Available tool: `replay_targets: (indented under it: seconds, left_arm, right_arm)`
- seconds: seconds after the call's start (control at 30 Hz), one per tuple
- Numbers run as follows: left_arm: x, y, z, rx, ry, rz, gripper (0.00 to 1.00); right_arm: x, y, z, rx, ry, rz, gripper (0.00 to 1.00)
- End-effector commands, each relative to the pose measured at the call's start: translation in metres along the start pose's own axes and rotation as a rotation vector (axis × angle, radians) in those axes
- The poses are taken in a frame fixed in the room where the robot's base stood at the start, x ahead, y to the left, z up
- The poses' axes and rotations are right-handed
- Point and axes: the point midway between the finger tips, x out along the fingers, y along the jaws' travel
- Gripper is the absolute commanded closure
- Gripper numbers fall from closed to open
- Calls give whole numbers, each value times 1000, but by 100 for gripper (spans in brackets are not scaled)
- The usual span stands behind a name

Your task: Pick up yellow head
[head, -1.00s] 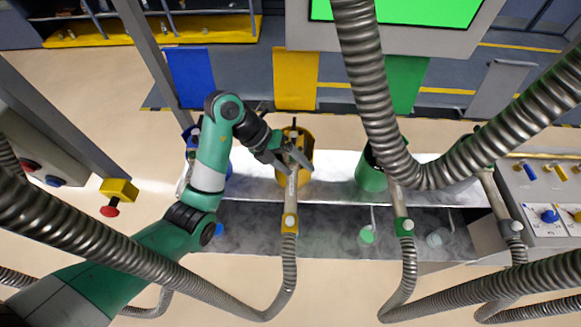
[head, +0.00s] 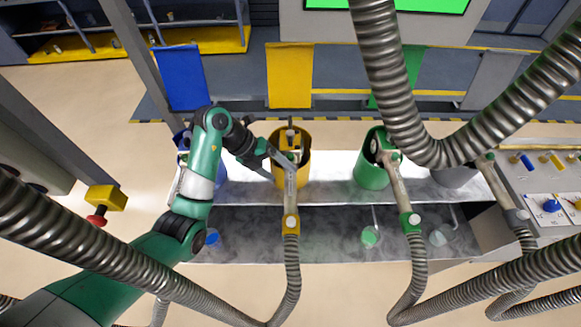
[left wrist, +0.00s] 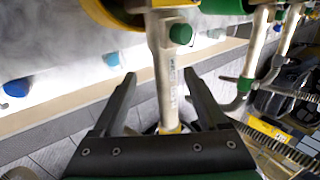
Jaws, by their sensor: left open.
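The yellow head (head: 291,224) is a pale pipe with a yellow collar, joined to a grey corrugated hose. Its upper end rests at the yellow bucket (head: 276,178) on the metal shelf. My left gripper (head: 281,163) is at the upper part of the pipe, close to the bucket's front. In the left wrist view the pipe (left wrist: 167,85) runs between the two open fingers of my left gripper (left wrist: 160,88), with a visible gap on both sides. I cannot tell how deep the pipe lies between them. My right gripper is not in view.
A green bucket (head: 371,172) with a green-collared head (head: 409,221) stands to the right, then a grey one. A blue bucket (head: 184,143) is partly behind my left arm. Thick corrugated hoses (head: 378,70) cross the front and right. A control panel (head: 550,190) is at far right.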

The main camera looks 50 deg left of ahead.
Motion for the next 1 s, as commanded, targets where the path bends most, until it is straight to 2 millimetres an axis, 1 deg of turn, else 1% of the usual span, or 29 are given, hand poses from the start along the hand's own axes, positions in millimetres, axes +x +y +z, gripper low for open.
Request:
replay_targets:
  seconds: [0.07, 0.13, 0.3, 0.4, 0.63, 0.67, 0.7, 0.87, 1.0]
  left_arm:
    - [1, -1, 0, 0, 0, 0, 24]
    - [8, -2, -1, 1, 2, 1, 24]
    - [38, -7, -2, 1, 4, 1, 24]
    - [49, -7, -2, 1, 2, 1, 24]
    - [51, -8, -2, 2, 0, 0, 24]
    - [51, -8, -2, 2, 0, 0, 26]
    - [51, -8, -2, 1, 0, 0, 33]
    - [51, -8, -2, 1, 0, 0, 62]
    - [51, -8, -2, 1, 0, 0, 87]
  right_arm:
    - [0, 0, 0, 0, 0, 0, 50]
    - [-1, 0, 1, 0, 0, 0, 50]
    - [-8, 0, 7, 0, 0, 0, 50]
    - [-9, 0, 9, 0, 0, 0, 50]
    - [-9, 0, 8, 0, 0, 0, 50]
    - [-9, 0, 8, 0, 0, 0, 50]
    - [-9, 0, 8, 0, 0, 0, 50]
    - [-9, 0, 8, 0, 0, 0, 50]
    - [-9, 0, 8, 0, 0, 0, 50]
